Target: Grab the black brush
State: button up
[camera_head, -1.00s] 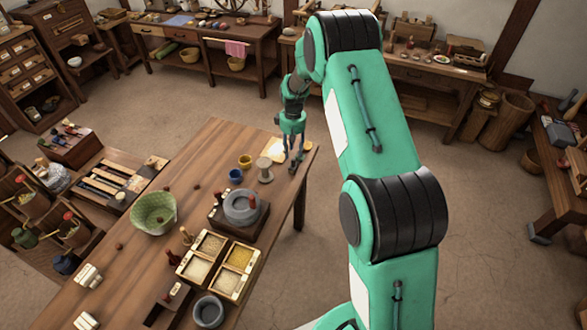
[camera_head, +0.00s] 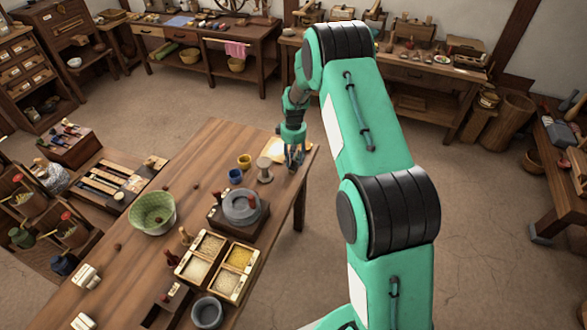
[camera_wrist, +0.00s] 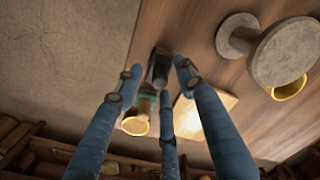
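The black brush shows as a small dark block (camera_wrist: 159,68) between my fingertips in the wrist view, near the table's edge. In the head view my gripper (camera_head: 294,163) is low over the far right corner of the wooden table and largely hides the brush. In the wrist view my gripper's (camera_wrist: 160,72) blue fingers are spread around the dark block, with narrow gaps seen on both sides. It looks open, and contact with the brush cannot be made out.
A pale spool-like stand (camera_head: 264,170), a yellow cup (camera_head: 245,161) and a blue cup (camera_head: 235,176) stand left of my gripper. A pale sheet (camera_head: 274,149) lies close behind. A grey quern (camera_head: 241,207) and a green bowl (camera_head: 152,212) are farther along the table (camera_head: 215,143).

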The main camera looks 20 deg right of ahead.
jog(key=shift+f, duration=0.45)
grip_shut()
